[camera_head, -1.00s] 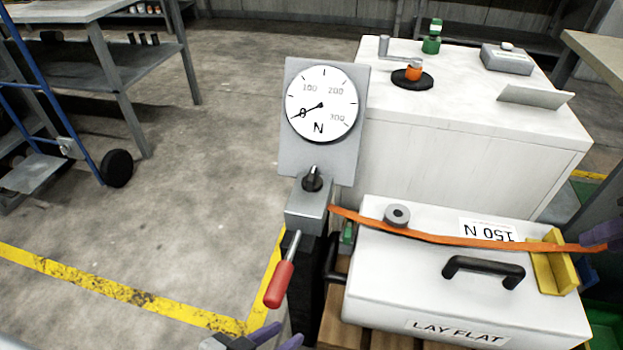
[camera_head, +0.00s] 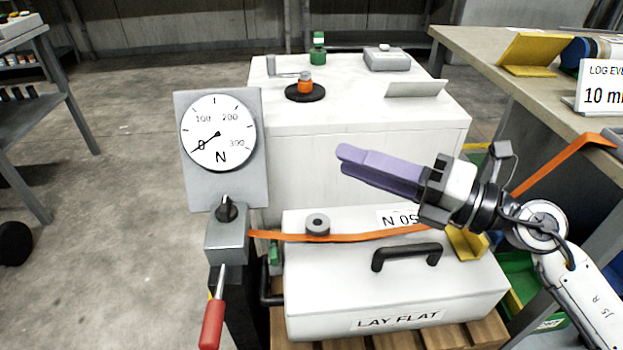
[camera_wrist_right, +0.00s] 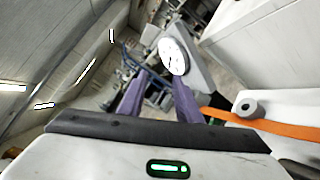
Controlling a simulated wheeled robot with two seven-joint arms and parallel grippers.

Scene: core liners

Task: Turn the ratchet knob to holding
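The black ratchet knob (camera_head: 227,211) sits on top of a grey block (camera_head: 226,242), below the round force gauge (camera_head: 218,132). The knob's upper part points roughly up; its exact setting is too small to read. The gauge needle is near 0. A red-handled lever (camera_head: 212,322) hangs from the block. My right gripper (camera_head: 342,158) is to the right of the knob, above the white case and apart from it. In the right wrist view its two purple fingers (camera_wrist_right: 158,88) stand apart with nothing between. My left gripper is out of view.
An orange strap (camera_head: 350,237) runs from the block past a grey roller (camera_head: 318,224), across the white case (camera_head: 390,290), then up to the right table (camera_head: 480,45). A yellow bracket (camera_head: 468,242) and black handle (camera_head: 405,256) stand on the case. A white cabinet (camera_head: 360,120) stands behind.

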